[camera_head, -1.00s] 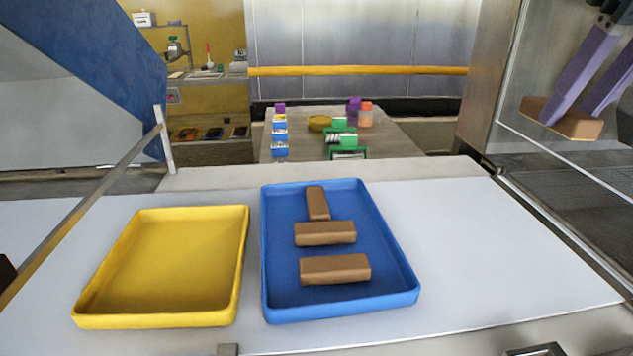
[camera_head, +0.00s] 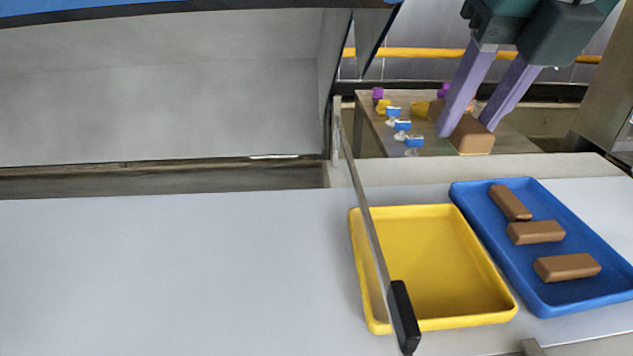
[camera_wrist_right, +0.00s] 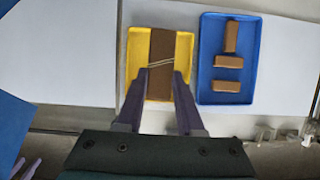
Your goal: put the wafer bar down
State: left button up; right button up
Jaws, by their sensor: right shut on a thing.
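My right gripper (camera_head: 466,128) is shut on a brown wafer bar (camera_head: 473,137), held in the air above the far side of the counter in the head view. In the right wrist view the bar (camera_wrist_right: 161,52) lies between the fingers, with thin pale lines across it, and overlaps the yellow tray below. The yellow tray (camera_head: 430,260) is empty in the head view. The blue tray (camera_head: 541,302) to its right holds three brown bars (camera_head: 536,232). My left gripper (camera_wrist_right: 25,168) shows only as two spaced purple fingers at the right wrist view's lower left.
A thin metal rod (camera_head: 367,220) with a black end (camera_head: 402,316) crosses in front of the yellow tray's left side. The white counter (camera_head: 170,270) is clear to the left. A large grey panel (camera_head: 170,90) stands behind it. A farther table (camera_head: 375,135) holds small coloured items.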

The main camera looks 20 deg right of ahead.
jog(key=b, duration=0.2)
send_over(420, 266)
jog(key=s, duration=0.2)
jog(key=f, duration=1.4)
jog(key=shift+w+a+f, duration=0.15)
jog(key=shift+w+f, duration=0.1)
jog(key=shift+f, duration=2.55)
jog(key=o, duration=1)
jog(key=shift+f, duration=0.1)
jog(key=shift+r, duration=0.35)
jog(key=p+v, duration=0.2)
jog(key=v, duration=0.9)
jog(key=shift+s+r, duration=0.15)
jog(key=shift+r, duration=0.15)
